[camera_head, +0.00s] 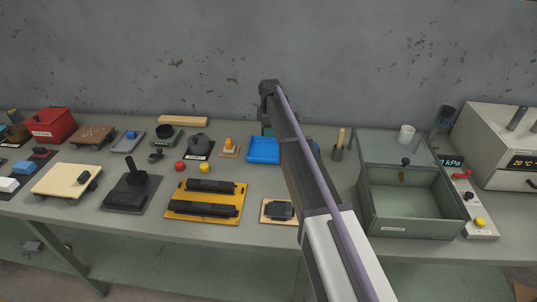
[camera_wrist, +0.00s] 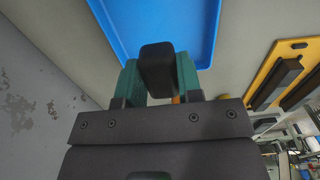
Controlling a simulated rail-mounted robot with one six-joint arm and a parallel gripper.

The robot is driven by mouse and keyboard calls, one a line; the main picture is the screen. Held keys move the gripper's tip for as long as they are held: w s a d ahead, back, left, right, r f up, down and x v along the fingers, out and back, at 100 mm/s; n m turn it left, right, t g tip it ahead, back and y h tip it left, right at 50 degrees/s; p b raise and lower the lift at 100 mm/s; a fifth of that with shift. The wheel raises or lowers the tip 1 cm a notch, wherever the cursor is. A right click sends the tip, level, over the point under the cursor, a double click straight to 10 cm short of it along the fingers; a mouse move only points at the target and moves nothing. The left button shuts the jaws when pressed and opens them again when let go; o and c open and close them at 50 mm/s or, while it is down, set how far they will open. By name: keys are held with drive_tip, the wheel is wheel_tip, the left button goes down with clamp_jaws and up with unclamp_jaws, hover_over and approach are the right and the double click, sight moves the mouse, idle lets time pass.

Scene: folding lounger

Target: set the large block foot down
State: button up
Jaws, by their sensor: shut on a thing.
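My gripper (camera_wrist: 158,80) has two green fingers and is shut on a black block with rounded edges, which I take as the large block foot (camera_wrist: 157,62). In the wrist view the block sits between the fingers and stands out past their tips, over the blue tray (camera_wrist: 190,14). I cannot tell whether it touches the tray. In the head view the blue tray (camera_head: 263,150) lies on the bench beside my gripper (camera_head: 268,130); my arm hides most of the gripper and the block.
A yellow board (camera_head: 206,216) with black bars lies front left of the tray. A small wooden board (camera_head: 270,219) with a dark piece is in front. A green open box (camera_head: 397,229) stands to the right.

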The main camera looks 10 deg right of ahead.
sight(269, 152)
wheel_tip(269, 152, down, 9)
drive_tip(key=b, duration=0.6)
drive_tip(key=shift+a+r+b, duration=0.1)
drive_tip(key=shift+r+b, duration=0.1)
drive_tip(key=shift+b, duration=0.1)
drive_tip(key=shift+r+p, duration=0.3)
drive_tip(key=shift+c, duration=0.3)
drive_tip(key=shift+f, duration=0.25)
drive_tip(key=o, duration=1)
drive_tip(key=shift+c, duration=0.2)
drive_tip(key=shift+r, duration=0.15)
